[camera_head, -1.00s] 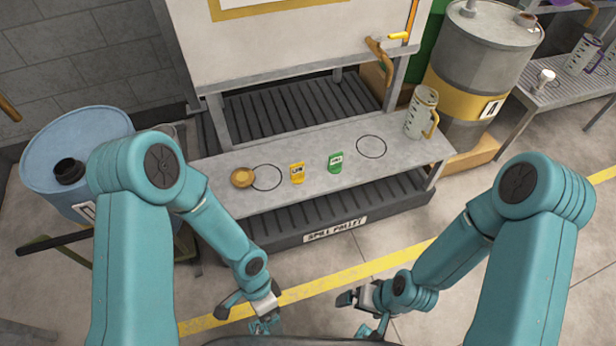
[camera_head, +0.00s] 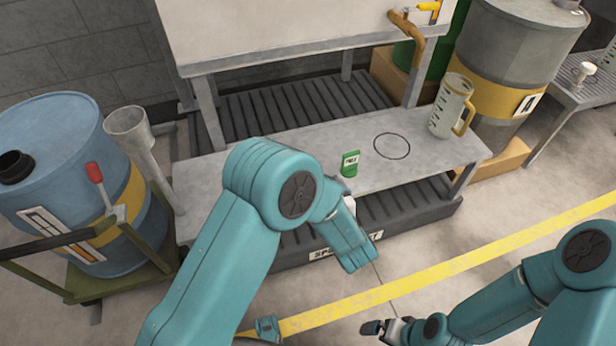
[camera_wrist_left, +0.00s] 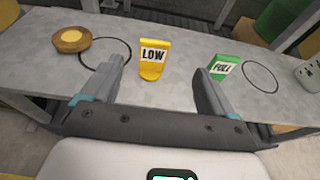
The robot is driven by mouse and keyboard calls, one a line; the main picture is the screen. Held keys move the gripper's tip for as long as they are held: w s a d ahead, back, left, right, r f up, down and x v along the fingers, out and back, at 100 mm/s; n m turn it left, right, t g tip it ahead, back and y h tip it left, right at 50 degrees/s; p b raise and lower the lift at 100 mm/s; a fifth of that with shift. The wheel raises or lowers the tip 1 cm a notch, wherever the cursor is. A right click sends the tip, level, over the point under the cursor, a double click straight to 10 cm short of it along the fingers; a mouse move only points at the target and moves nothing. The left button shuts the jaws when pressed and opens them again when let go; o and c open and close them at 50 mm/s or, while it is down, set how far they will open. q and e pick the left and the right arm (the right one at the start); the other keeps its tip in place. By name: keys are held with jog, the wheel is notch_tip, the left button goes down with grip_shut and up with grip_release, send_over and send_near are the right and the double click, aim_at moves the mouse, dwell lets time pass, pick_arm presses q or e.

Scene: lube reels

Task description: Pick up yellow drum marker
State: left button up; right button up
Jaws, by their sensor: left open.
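The yellow marker (camera_wrist_left: 152,60), a small tag labelled LOW, stands on the grey bench shelf (camera_wrist_left: 180,98) in the left wrist view. My left gripper (camera_wrist_left: 158,72) is open and empty, its two fingers pointing toward the shelf with the marker beyond and between them. In the head view my left arm hides the marker, and the left fingers cannot be made out. My right gripper (camera_head: 378,328) is low at the front right, over the floor and away from the bench; its jaw opening is unclear.
A green FULL marker (camera_wrist_left: 222,66) stands right of the yellow one. A brass disc (camera_wrist_left: 71,40) lies at left beside a drawn circle. A jug (camera_head: 452,105) stands at the shelf's right end. A blue drum (camera_head: 75,165) on a cart is at left.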

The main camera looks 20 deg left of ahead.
pick_arm(q)
jog(key=x, duration=0.2)
jog(key=b+x, duration=0.1)
jog(key=x, duration=0.4)
jog(key=shift+a+f+b, duration=0.35)
jog(key=shift+w+a+f, duration=0.1)
jog(key=shift+w+a, duration=0.3)
jog(key=shift+w, duration=0.2)
jog(key=x, duration=0.1)
jog(key=b+x, duration=0.1)
jog(key=x, duration=0.1)
jog(key=b+x, duration=0.1)
jog(key=shift+w+a+f, duration=0.1)
jog(key=shift+a+f, duration=0.1)
jog(key=shift+f, duration=0.2)
jog(key=shift+w+a, duration=0.15)
jog(key=shift+w, duration=0.1)
jog(key=c, duration=1.1)
